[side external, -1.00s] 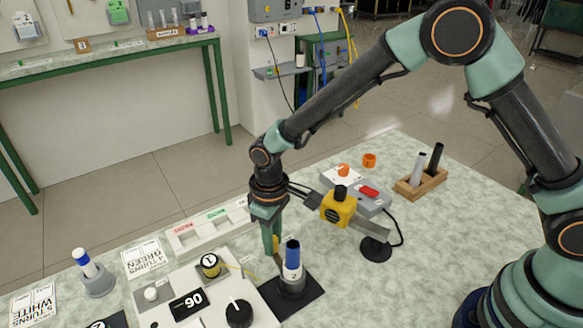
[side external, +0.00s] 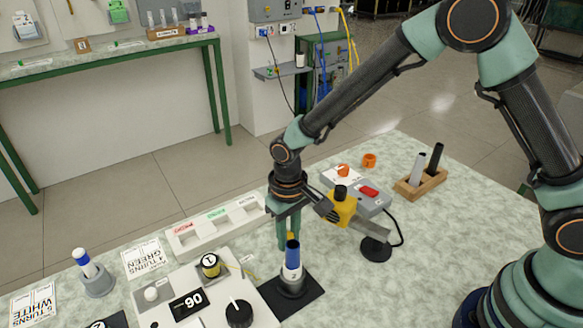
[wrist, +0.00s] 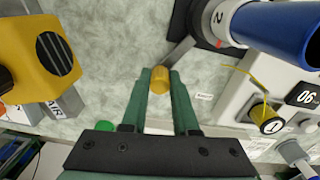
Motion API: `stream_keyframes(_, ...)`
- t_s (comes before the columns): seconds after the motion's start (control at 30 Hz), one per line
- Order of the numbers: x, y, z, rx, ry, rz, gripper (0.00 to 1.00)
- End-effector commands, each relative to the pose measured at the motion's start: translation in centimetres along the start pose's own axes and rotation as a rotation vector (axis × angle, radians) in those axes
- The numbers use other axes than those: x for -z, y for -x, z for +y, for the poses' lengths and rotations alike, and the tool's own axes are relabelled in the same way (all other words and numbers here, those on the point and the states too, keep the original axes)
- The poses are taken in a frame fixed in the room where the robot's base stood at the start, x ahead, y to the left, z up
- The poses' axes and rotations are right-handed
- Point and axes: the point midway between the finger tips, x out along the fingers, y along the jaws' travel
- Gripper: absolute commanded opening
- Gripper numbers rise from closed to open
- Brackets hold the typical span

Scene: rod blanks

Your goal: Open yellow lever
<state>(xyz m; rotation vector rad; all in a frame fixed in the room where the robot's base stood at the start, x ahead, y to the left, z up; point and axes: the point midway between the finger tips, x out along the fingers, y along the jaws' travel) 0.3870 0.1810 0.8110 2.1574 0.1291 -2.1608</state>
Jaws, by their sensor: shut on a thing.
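The yellow lever knob (wrist: 160,80) sits between the green fingertips of my gripper (wrist: 160,76) in the wrist view. A grey lever arm (wrist: 178,54) runs from it to the dark base of the holder marked 2. My gripper is shut on the knob, and it shows in the side view (side external: 289,240) just behind the holder. A blue-and-white rod (side external: 292,254) stands upright in this holder, on a black pad (side external: 310,295). The rod also shows large at the top right of the wrist view (wrist: 275,28). In the side view the rod and fingers mostly hide the lever.
A yellow box-shaped head (side external: 341,207) on a stand is close to the right of my gripper. A white panel (side external: 210,285) with a dial and a 90 display lies to the left. A white tray (side external: 215,225) lies behind. A wooden rack (side external: 421,184) holds two rods.

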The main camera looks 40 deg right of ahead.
Motion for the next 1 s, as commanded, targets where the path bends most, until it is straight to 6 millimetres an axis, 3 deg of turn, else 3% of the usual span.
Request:
stream_keyframes(0.17, 0.2, 0.2, -0.1, 0.002, 0.002, 0.007, 0.0)
stream_keyframes(0.2, 0.2, 0.2, -0.1, 0.002, 0.002, 0.007, 0.41)
stream_keyframes(0.63, 0.1, 0.8, -0.1, 0.001, 0.002, 0.005, 0.41)
stream_keyframes(0.77, 0.2, 2.7, -0.1, 0.003, 0.002, 0.008, 0.41)
stream_keyframes(1.0, 0.2, 7.7, -0.1, 0.003, 0.002, 0.01, 0.41)
